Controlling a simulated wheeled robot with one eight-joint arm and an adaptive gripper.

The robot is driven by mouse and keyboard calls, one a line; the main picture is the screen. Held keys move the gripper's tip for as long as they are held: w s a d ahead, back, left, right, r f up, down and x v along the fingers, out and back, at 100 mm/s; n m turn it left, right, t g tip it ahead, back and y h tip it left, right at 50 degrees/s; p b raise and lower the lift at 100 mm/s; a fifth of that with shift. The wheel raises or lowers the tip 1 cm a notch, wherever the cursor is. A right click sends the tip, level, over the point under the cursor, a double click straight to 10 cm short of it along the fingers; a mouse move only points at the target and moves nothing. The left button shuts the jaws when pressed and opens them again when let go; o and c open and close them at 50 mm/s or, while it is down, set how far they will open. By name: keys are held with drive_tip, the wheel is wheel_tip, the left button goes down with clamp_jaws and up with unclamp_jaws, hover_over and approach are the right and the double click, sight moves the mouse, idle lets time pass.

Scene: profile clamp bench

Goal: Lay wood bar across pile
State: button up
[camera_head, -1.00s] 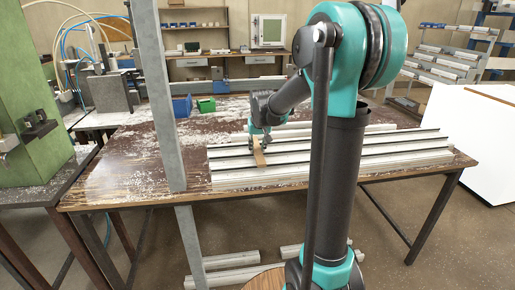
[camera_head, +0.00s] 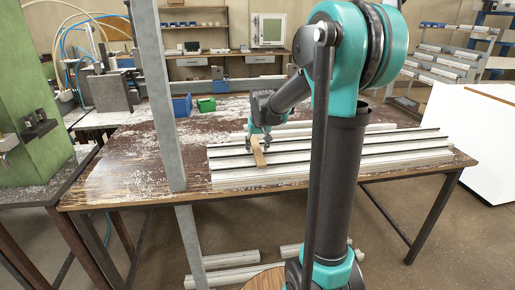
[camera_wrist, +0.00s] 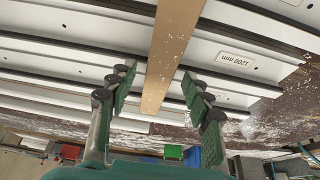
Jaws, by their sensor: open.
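The wood bar (camera_head: 258,152) is a light brown strip lying across the pile of pale metal profiles (camera_head: 380,152) on the bench, near the pile's left end. In the wrist view the wood bar (camera_wrist: 172,50) runs across several profiles (camera_wrist: 75,50), which are parallel with dark grooves. My gripper (camera_head: 258,138) is just above the pile. In the wrist view my gripper (camera_wrist: 155,88) is open, with one green-padded finger on each side of the bar and visible gaps between them and the wood.
The worn brown bench top (camera_head: 130,168) has free room left of the pile. A grey upright post (camera_head: 160,100) stands in front of the bench at left. Blue (camera_head: 181,106) and green (camera_head: 206,104) bins sit behind. More profiles (camera_head: 225,268) lie on the floor.

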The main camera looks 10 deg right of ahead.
drive_tip(key=v, duration=1.2)
drive_tip(key=s+d+f, duration=0.2)
drive_tip(key=s+f, duration=0.9)
drive_tip(key=s, duration=0.2)
drive_tip(key=s+d+f, duration=0.2)
drive_tip(key=s+f, duration=0.9)
drive_tip(key=s, duration=0.2)
drive_tip(key=shift+f, duration=0.3)
